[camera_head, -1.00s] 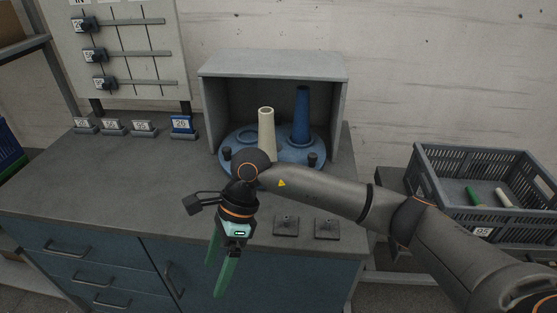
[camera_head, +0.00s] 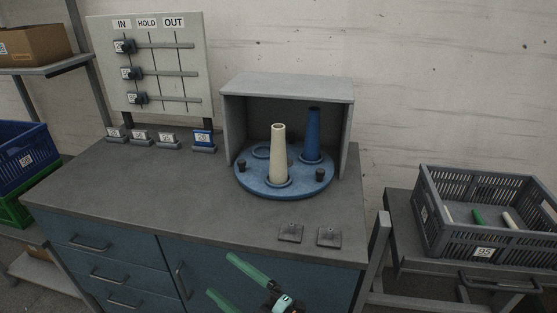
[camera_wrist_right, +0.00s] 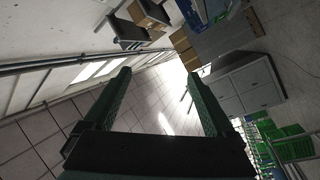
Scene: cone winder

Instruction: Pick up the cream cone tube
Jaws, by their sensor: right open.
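The cream cone tube (camera_head: 278,152) stands upright on the front of a blue round turntable (camera_head: 262,187), partly inside a grey open-fronted housing. A blue cone tube (camera_head: 313,134) stands behind it to the right on the same turntable. My right gripper (camera_head: 220,277) is low at the bottom of the head view, in front of the cabinet and below the worktop. Its green fingers are apart and empty. In the right wrist view the open fingers (camera_wrist_right: 155,95) have only floor and distant furniture between them. My left gripper is not in view.
The grey housing (camera_head: 286,88) has a roof and side walls around the turntable's back. Two small dark plates (camera_head: 291,233) lie on the worktop's front right. A label board (camera_head: 150,65) stands at left. A grey crate (camera_head: 484,252) with tubes is at right.

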